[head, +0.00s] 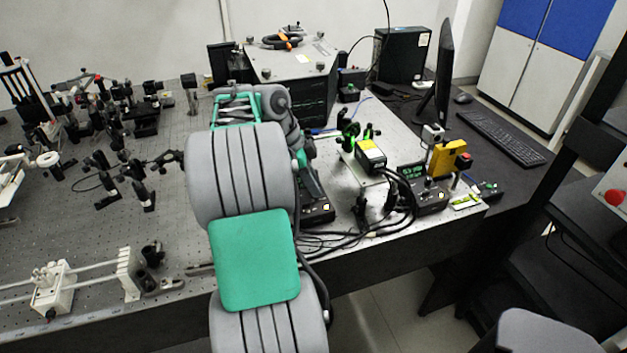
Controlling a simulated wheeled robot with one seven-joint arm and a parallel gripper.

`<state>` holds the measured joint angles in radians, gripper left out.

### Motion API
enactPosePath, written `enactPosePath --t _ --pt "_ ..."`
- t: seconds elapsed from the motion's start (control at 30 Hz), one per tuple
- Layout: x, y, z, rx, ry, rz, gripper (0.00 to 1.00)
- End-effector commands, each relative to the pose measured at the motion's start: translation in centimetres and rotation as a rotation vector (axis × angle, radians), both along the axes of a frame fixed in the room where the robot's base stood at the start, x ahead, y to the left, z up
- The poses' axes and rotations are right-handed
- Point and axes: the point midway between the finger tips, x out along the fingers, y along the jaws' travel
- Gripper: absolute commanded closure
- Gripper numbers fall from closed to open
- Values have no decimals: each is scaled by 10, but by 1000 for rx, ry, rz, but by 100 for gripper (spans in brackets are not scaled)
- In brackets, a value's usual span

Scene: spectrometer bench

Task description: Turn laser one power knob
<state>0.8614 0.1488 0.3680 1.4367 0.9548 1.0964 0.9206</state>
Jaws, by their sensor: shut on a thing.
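My gripper (311,184) points down over a black control box (318,215) near the front edge of the bench, in the middle of the head view. Its fingers are shut at the top of that box, on what appears to be its knob. The knob itself is hidden by the fingers, and my arm covers the box's left side. A second black control box (428,196) with a lit green display stands further right, apart from my gripper. I cannot read any label that tells which box is laser one.
Black cables (345,238) run along the bench edge between the two boxes. A yellow-topped laser module (370,154) and a yellow device (449,159) stand behind. A monitor (445,75) and keyboard (502,138) are at the right. Optics crowd the left of the bench.

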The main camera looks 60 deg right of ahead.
Motion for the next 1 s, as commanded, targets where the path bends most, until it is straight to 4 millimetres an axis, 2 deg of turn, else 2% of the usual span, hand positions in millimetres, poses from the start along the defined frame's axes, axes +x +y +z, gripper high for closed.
enactPosePath --t 0.5,1.0 --pt "1 -3 2 -1 -1 -339 100" --pt "1 -4 1 -2 -2 -403 100"
